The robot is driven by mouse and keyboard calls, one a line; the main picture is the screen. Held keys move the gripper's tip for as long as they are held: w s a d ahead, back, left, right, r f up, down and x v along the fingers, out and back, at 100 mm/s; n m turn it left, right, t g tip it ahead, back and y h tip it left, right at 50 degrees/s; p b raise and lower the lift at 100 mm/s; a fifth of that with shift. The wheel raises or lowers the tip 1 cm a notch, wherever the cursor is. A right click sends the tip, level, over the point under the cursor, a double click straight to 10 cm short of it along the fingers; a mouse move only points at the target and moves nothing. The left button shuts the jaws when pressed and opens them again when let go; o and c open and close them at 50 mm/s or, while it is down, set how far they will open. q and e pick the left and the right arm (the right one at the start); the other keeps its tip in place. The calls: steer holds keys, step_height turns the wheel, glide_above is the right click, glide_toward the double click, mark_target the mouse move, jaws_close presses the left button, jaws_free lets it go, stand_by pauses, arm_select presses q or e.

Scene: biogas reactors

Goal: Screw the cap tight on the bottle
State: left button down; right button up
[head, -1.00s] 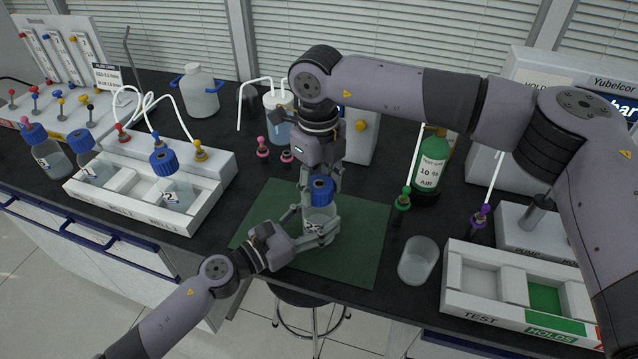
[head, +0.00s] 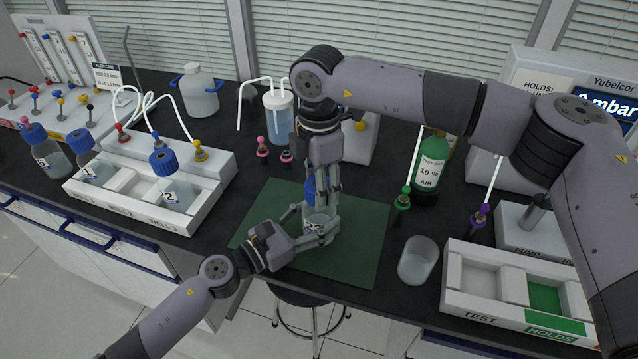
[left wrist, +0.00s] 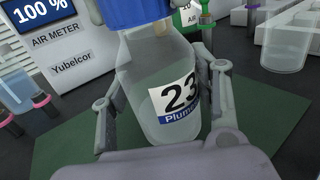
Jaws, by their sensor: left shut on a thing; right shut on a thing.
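The clear bottle (head: 318,218) stands upright over the green mat (head: 358,240). In the left wrist view the bottle (left wrist: 160,85) fills the middle, with a label reading 23. Its blue cap (head: 309,191) is on top, and the cap's lower part (left wrist: 138,12) shows at the wrist view's top edge. My left gripper (head: 312,232) is shut around the bottle's body from the front left. My right gripper (head: 322,198) points down from above, shut on the cap, and its fingers hide much of it. How tightly the cap sits cannot be seen.
A white rack (head: 200,215) with blue-capped bottles is at left. An empty beaker (head: 418,261) and a white tray marked TEST (head: 470,306) are at right. A green gas bottle (head: 431,160) and tubes on colored fittings stand behind. The mat around the bottle is clear.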

steer(key=m, duration=0.6)
steer(key=shift+m, duration=0.3)
steer(key=o, duration=1)
steer(key=shift+r, duration=2.25)
steer(key=shift+c, duration=0.3)
